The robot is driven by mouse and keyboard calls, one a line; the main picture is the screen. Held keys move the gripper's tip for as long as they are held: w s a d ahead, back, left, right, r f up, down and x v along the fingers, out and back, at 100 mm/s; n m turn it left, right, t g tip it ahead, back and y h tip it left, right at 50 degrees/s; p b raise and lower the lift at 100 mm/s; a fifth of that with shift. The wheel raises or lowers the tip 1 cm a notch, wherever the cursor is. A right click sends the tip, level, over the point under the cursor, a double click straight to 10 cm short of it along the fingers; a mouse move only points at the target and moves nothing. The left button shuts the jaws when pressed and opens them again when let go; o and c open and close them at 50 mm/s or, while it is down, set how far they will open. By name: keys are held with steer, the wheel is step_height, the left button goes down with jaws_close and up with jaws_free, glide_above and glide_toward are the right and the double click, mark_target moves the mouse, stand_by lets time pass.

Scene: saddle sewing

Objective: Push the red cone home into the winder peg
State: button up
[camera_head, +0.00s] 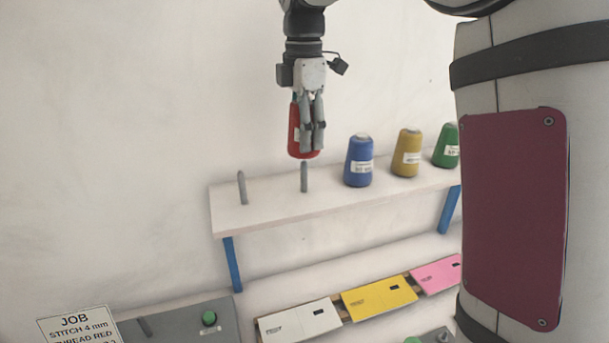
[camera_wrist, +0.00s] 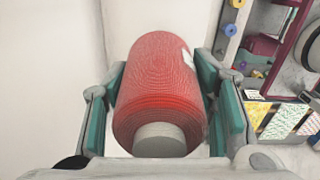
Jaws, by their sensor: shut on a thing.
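My gripper (camera_head: 312,148) is shut on the red cone (camera_head: 294,128) and points down. It holds the cone in the air above the shelf, over a bare grey peg (camera_head: 304,177), with a small gap in between. In the wrist view the red cone (camera_wrist: 158,85) sits between the two teal finger pads, its grey core end toward the camera. I cannot tell for certain which peg is the winder peg.
Blue (camera_head: 359,162), ochre (camera_head: 406,154) and green (camera_head: 446,147) cones stand on the shelf (camera_head: 230,215). Another bare peg (camera_head: 242,188) is at its left end. White, yellow and pink panels and a job sign (camera_head: 78,328) are lower down. The air left of my gripper is clear.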

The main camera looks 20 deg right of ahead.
step_height(320, 180, up, 4)
steer(key=shift+f, duration=0.2)
steer(key=shift+s, duration=0.1)
stand_by(0.4)
